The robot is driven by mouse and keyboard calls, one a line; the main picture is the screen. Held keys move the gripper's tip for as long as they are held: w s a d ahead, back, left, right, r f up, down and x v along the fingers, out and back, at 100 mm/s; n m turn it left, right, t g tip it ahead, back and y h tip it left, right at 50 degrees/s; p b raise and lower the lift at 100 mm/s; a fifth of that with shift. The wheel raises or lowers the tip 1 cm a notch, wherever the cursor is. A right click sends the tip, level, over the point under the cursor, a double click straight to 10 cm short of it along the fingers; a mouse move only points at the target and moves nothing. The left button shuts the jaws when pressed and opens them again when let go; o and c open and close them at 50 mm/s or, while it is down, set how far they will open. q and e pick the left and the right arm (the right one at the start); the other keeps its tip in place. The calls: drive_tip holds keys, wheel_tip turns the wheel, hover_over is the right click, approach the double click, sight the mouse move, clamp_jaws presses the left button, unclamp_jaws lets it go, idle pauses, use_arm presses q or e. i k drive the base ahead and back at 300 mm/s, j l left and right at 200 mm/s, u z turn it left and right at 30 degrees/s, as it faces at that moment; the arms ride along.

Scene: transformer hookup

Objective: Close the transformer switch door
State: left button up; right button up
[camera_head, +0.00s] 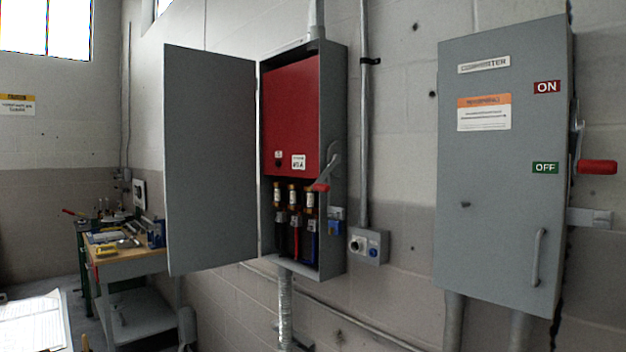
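The transformer switch box (333,120) hangs on the wall left of centre. Its grey door (212,160) stands wide open, hinged on the left and swung out to the left. Inside, a red panel (290,115) covers the upper part, and several fuses with dark, red and blue cables (294,222) show below it. A lever with a red grip (320,187) sits at the box's right side. Neither of my grippers is in view.
A second grey switch box (500,200), its door shut, hangs at the right with a red-handled lever (597,167) on its right side. A small outlet box (368,246) and conduit are between them. A workbench (130,265) with tools stands at the far left.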

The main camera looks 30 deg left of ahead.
sight(209, 103)
drive_tip(key=j, duration=1.1)
drive_tip(key=j+u, duration=0.15)
drive_tip(key=j, duration=0.95)
drive_tip(key=i, duration=0.05)
